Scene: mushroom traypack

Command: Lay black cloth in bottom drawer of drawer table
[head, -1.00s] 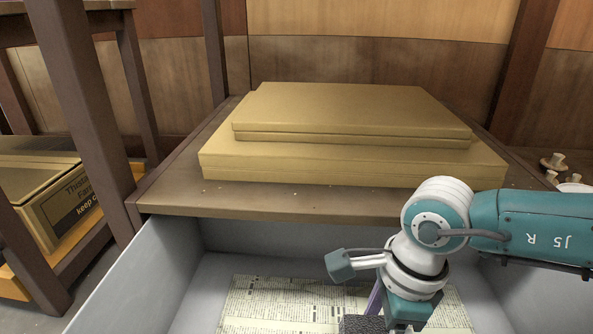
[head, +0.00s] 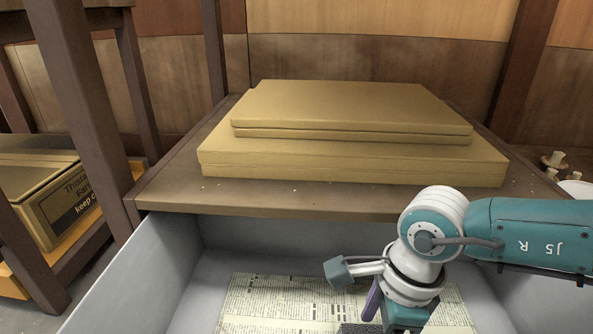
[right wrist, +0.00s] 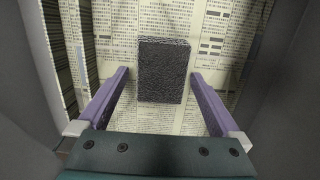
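The black cloth (right wrist: 161,72) is a dark, rough-textured rectangle in the right wrist view. It lies flat over printed paper, between and just beyond my right fingertips. Only its top edge (head: 360,329) shows at the bottom of the head view. The open bottom drawer (head: 140,272) of the drawer table (head: 290,201) has grey walls and printed paper on its floor. My right gripper (right wrist: 159,73) points down inside the drawer, its purple fingers apart, with a gap visible at the cloth's left side. My left gripper is not in view.
Flat tan boxes (head: 350,155) are stacked on the table top above the drawer. The printed paper (head: 275,300) leaves free room left of my right arm. A labelled box (head: 45,205) stands on a shelf at left. Small pale items (head: 555,160) stand at far right.

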